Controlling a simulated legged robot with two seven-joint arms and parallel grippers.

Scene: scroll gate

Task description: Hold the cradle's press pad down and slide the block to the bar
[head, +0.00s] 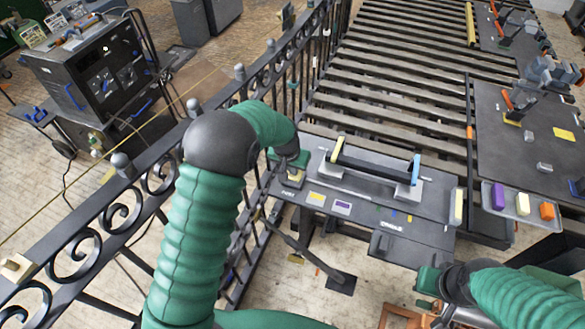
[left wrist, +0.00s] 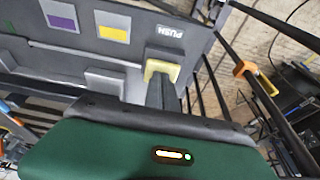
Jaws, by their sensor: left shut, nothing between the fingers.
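A grey cradle on the dark table (head: 440,210) carries a long dark piece (head: 375,167), with a pale yellow upright (head: 337,150) at its left end and a blue upright (head: 415,168) at its right end. I cannot tell which of these is the block or the bar. The yellow press pad (head: 293,177) is at the table's left end; it also shows beside the PUSH label in the left wrist view (left wrist: 162,70). My left gripper (left wrist: 161,92) is shut and empty, its tips at the pad. Contact is unclear. My right gripper (head: 428,283) is low at the front right, its fingers unclear.
A black scroll-work railing (head: 150,165) runs along the left, under my left arm. Yellow (head: 317,197) and purple (head: 342,208) patches mark the table front. A tray (head: 510,213) at right holds purple, cream and orange blocks. A slatted conveyor (head: 400,75) lies behind.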

